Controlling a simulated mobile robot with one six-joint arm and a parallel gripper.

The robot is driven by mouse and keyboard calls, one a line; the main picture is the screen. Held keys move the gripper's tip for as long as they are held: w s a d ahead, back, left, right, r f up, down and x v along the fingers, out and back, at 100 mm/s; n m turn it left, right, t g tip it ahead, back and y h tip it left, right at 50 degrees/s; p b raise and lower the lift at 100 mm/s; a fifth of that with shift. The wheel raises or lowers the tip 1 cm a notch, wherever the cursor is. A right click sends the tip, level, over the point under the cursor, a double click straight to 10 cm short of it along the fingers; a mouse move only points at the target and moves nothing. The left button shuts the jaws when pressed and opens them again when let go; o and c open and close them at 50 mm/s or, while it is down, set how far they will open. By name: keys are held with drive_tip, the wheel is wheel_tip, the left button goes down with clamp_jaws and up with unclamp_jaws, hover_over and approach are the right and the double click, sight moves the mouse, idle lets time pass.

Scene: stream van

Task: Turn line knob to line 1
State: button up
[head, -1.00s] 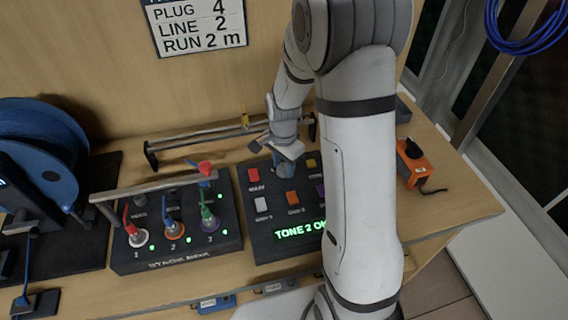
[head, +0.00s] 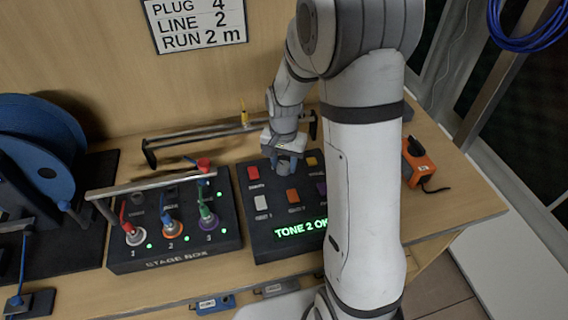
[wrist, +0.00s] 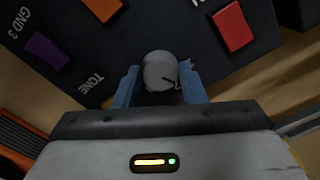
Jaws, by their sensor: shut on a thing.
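A grey round knob (wrist: 160,70) with a dark pointer line stands on a black panel (wrist: 200,30). My gripper (wrist: 160,88) has its two blue fingers on either side of the knob, shut on it. The pointer line runs toward the lower right in the wrist view. In the head view, my gripper (head: 284,160) is over the upper middle of the panel, and the knob (head: 287,168) shows only in part beneath it. The panel's green display (head: 300,229) reads "TONE 2 OK", its right end close to my arm. The knob's own label is not readable.
A stage box (head: 170,262) with several coloured plugs and green lights stands left of the panel. A metal bar (head: 205,134) lies behind. A blue reel (head: 35,150) is at far left, an orange device (head: 416,165) at right. A wall sign (head: 197,22) reads "LINE 2".

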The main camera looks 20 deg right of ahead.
sight(284, 165)
drive_tip(key=n+b, duration=0.1)
drive_tip(key=n, duration=0.5)
drive_tip(key=shift+n, duration=0.3)
idle(0.4)
drive_tip(key=o, duration=1)
drive_tip(key=shift+r, duration=0.1)
wheel_tip(284, 165, up, 8)
drive_tip(key=shift+f, duration=0.15)
